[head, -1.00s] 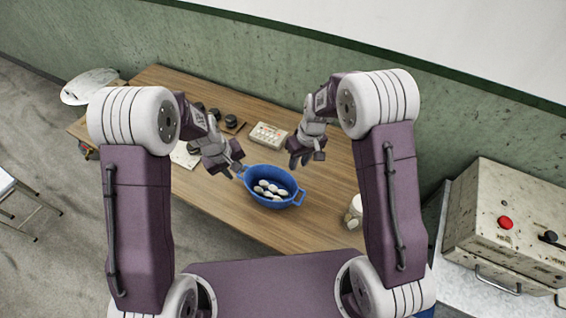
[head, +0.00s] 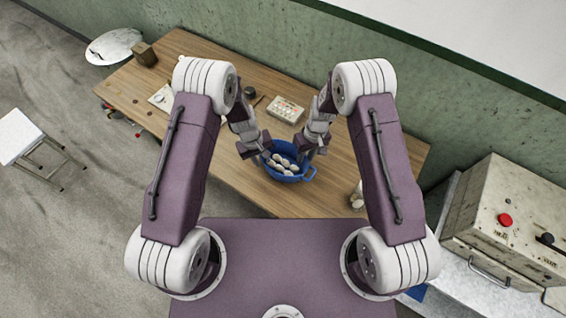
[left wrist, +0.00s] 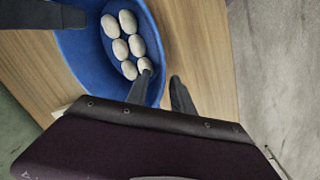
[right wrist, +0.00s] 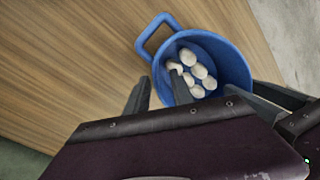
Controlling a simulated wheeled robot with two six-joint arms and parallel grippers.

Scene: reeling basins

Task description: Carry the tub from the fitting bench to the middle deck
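The blue tub (head: 290,178) holds several white cocoon-like lumps (head: 285,163) and stands on the wooden fitting bench (head: 225,155). My left gripper (head: 262,149) is at the tub's left side. In the left wrist view its fingers (left wrist: 162,84) are apart, one inside the tub (left wrist: 82,62) and one outside, with the wall between. My right gripper (head: 318,150) is at the right side. In the right wrist view its fingers (right wrist: 162,80) also straddle the wall of the tub (right wrist: 238,70), near a loop handle (right wrist: 148,32). I cannot identify the middle deck.
A pale box with buttons (head: 286,109) lies behind the tub. A whitish jar (head: 357,194) stands near the bench's right end. A machine with a red button (head: 505,220) is at the right. A white stool (head: 17,136) stands on the floor at the left.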

